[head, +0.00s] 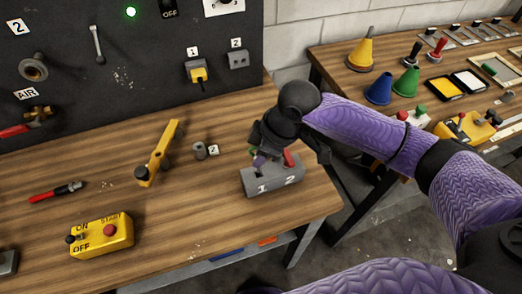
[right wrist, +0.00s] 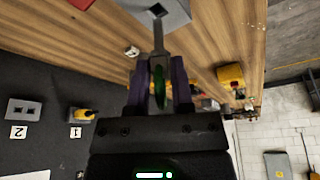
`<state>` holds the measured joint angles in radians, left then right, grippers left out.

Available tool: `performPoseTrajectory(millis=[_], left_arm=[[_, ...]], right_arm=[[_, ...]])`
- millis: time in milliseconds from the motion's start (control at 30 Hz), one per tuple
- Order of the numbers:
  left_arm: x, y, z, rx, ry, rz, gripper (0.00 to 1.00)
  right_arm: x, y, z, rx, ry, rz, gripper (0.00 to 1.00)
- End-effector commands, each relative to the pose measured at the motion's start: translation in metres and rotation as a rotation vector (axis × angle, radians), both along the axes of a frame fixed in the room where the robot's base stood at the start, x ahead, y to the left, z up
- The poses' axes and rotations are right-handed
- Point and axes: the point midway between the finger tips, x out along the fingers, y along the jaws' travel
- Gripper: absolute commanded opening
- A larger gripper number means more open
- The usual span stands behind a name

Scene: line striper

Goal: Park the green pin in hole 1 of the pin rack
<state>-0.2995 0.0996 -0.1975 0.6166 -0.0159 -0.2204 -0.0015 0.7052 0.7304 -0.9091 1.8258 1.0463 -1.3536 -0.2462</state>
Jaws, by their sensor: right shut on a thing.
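The pin rack (head: 272,181) is a grey block marked 1 and 2 near the table's right front edge. A red pin (head: 289,158) stands at its hole 2 side. My right gripper (head: 260,158) is over the hole 1 side, shut on the green pin, whose green grip (right wrist: 159,88) shows between the purple fingers. The pin's grey shaft points at a dark hole in the rack (right wrist: 178,12) in the right wrist view. Its tip appears at or just above that hole; I cannot tell whether it has entered. My left gripper is in neither view.
A grey cylinder (head: 199,150) with a label 2, a yellow lever (head: 158,155) and a yellow ON/OFF box (head: 102,237) stand left of the rack. A dark panel (head: 120,70) rises behind. A second table (head: 330,50) with cones is at the right.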

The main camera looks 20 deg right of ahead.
Motion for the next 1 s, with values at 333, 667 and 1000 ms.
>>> performPoseTrajectory(millis=[333,667,1000], left_arm=[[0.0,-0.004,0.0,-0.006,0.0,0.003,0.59],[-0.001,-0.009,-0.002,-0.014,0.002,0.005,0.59],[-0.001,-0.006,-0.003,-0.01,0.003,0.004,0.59]], right_arm=[[0.0,0.0,-0.001,0.0,0.0,0.0,0.0],[0.0,0.0,-0.005,0.0,-0.002,0.001,0.0],[0.0,0.0,-0.01,0.0,0.0,0.001,0.0]])
